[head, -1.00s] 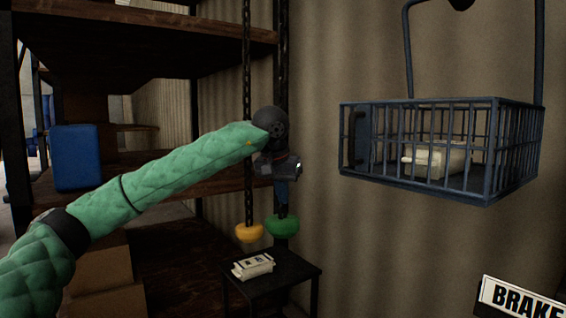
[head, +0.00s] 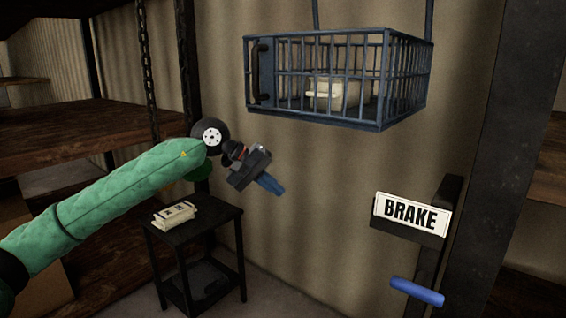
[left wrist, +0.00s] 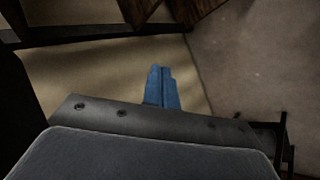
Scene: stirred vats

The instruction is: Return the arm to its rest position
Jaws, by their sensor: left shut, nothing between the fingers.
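My left arm, in a green quilted sleeve, reaches in from the left in the head view. My left gripper (head: 271,185) has blue fingers pressed together and holds nothing. It is in the air in front of the corrugated wall, above and to the right of the small black table and below the hanging cage. The shut blue fingers also show in the left wrist view (left wrist: 162,88), with wall and floor beyond them. My right gripper is not in view.
A blue wire cage (head: 316,121) hangs with a cream block (head: 338,94) inside. A black side table (head: 226,217) holds a cream item (head: 175,214). Wooden shelves (head: 70,137) stand at left.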

